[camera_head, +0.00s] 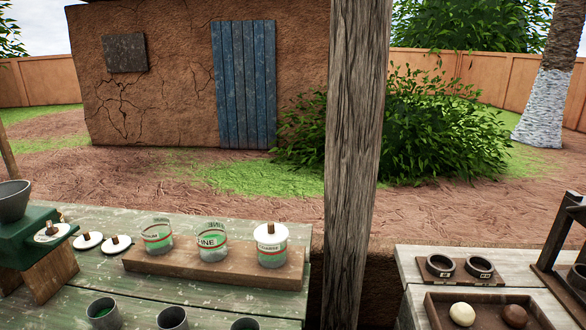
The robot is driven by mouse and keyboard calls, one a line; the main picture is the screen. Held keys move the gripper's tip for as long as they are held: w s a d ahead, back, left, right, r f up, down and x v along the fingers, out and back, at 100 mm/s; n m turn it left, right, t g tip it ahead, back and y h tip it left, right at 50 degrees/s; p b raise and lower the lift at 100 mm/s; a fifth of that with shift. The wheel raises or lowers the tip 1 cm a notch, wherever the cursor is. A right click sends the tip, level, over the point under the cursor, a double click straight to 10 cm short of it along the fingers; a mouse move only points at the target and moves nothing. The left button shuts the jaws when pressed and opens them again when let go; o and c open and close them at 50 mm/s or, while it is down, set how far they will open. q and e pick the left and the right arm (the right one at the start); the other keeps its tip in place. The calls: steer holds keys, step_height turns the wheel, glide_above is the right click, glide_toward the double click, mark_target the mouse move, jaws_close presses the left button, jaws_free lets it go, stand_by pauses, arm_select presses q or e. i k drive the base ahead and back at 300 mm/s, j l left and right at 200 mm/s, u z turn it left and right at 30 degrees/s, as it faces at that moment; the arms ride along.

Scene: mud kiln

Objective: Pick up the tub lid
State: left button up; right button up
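Two round white lids with brown knobs lie on the green table (190,217), a left one (88,241) and a right one (117,245). Three clear tubs with printed labels stand on a brown wooden board (130,262). The left tub (158,241) and middle tub (212,246) are uncovered and hold something green. Neither of my grippers is in view.
A green device (25,242) with a grey cup (13,201) stands at the left, with a round white part (52,232) at its side. Several grey cups (172,318) line the front. A wooden post (352,160) stands between this table and the right table (408,262).

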mark_target(116, 244)
steer(key=u, duration=1.3)
